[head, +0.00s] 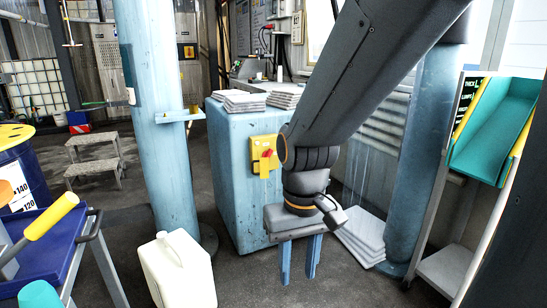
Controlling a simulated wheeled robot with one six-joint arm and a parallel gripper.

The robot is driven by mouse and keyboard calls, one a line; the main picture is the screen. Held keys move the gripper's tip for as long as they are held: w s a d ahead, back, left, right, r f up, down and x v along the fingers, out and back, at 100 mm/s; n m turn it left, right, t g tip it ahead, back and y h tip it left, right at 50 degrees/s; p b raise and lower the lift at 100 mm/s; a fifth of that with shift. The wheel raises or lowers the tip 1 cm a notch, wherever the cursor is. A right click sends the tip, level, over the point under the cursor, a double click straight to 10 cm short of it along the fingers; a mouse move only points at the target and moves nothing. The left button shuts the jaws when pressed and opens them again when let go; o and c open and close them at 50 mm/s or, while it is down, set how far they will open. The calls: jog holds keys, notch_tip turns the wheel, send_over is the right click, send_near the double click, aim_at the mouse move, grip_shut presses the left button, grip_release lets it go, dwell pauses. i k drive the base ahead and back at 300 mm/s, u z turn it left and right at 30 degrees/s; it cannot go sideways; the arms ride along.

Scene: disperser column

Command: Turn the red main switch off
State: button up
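The red main switch (267,154) is a small red handle on a yellow plate (256,146). The plate is fixed to the front of a light blue cabinet (234,180) in the middle of the head view. The red handle looks tilted; its exact setting is too small to tell. My gripper (299,262) points downward, below and to the right of the switch. Its two blue fingers are apart with nothing between them. The gripper is not touching the switch. My dark arm comes down from the upper right and covers the cabinet's right side.
A light blue column (155,130) stands left of the cabinet, another (424,150) at right. White sacks (361,236) lie on the floor to the right. A white canister (177,272) and a blue cart (48,245) are in the left foreground. A teal chute (494,128) is at right.

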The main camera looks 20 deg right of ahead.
aim_at(267, 153)
jog(key=z, duration=0.45)
jog(key=i, duration=1.2)
jog(key=u, duration=0.7)
jog(key=i, duration=0.35)
jog(key=u, duration=0.3)
